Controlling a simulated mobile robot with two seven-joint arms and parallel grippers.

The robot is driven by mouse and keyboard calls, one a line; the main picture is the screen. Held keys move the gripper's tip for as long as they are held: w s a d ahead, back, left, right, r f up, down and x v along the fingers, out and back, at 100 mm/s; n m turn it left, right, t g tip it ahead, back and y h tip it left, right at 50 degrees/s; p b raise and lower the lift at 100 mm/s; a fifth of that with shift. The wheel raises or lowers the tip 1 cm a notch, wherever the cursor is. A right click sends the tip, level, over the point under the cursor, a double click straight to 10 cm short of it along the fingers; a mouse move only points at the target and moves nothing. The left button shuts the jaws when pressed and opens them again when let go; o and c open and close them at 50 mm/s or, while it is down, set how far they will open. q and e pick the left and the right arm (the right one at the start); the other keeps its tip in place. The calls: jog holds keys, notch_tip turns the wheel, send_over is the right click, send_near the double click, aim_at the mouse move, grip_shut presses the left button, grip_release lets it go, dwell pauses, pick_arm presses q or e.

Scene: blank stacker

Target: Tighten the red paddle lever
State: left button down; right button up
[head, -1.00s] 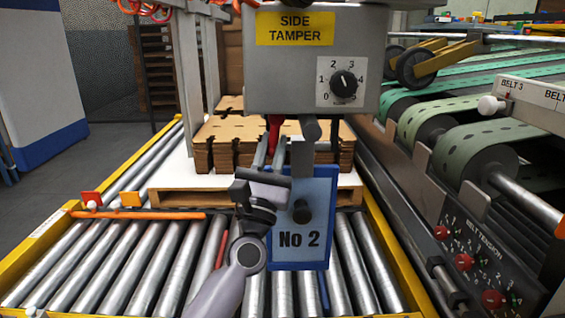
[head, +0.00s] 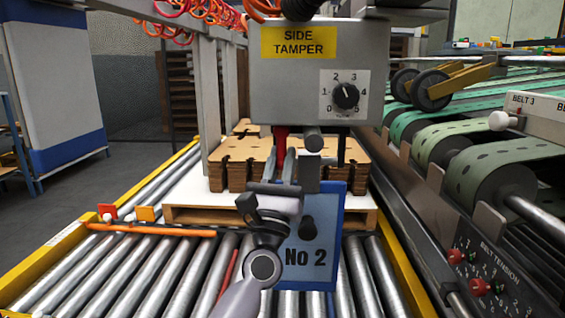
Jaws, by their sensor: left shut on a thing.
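The red paddle lever (head: 282,138) hangs under the grey side tamper box (head: 287,85); only its upper part shows. My left gripper (head: 284,158) reaches up to it from below, with its two fingers close together at the lever's lower part. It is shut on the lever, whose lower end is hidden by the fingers. The box carries a yellow SIDE TAMPER label and a black dial (head: 345,96) numbered from 0. My right gripper is not in view.
A blue No 2 plate (head: 328,235) with a black knob hangs just right of my left gripper. Stacked cardboard blanks (head: 235,165) lie on a pallet (head: 190,215) behind. Metal rollers (head: 110,265) run below. Green belts (head: 470,155) stand at the right.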

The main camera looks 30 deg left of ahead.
pick_arm(q)
jog(key=c, duration=1.3)
grip_release()
jog(key=shift+d, duration=0.1)
jog(key=v, duration=0.7)
